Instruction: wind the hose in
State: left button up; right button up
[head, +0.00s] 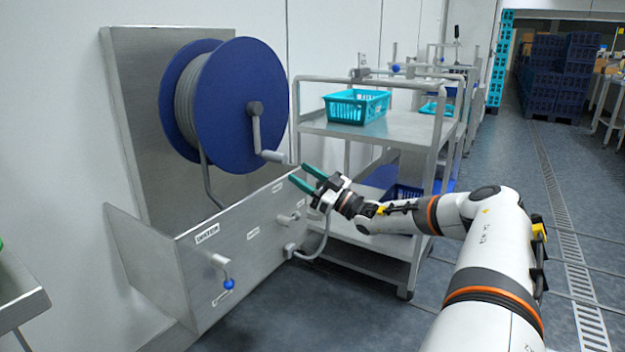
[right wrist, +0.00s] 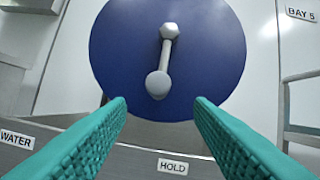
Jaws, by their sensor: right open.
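The blue hose reel (head: 236,90) is mounted on a steel back plate, with grey hose (head: 186,105) wound on its drum. A length of hose (head: 208,182) hangs from the drum behind the front panel. The grey crank (head: 256,132) points down from the hub, and its handle (head: 273,157) sticks out toward the right. My right gripper (head: 301,174) is open and empty, just right of and a little below the handle, apart from it. In the right wrist view the handle (right wrist: 157,85) shows end-on, ahead of the gap between the green fingers (right wrist: 160,104). My left gripper is not in view.
A steel front panel (head: 245,235) under the reel carries labels and a blue-knobbed lever (head: 228,283). A steel cart (head: 400,127) with a teal basket (head: 357,107) stands right of the reel.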

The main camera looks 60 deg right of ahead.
jog(key=shift+v, duration=1.2)
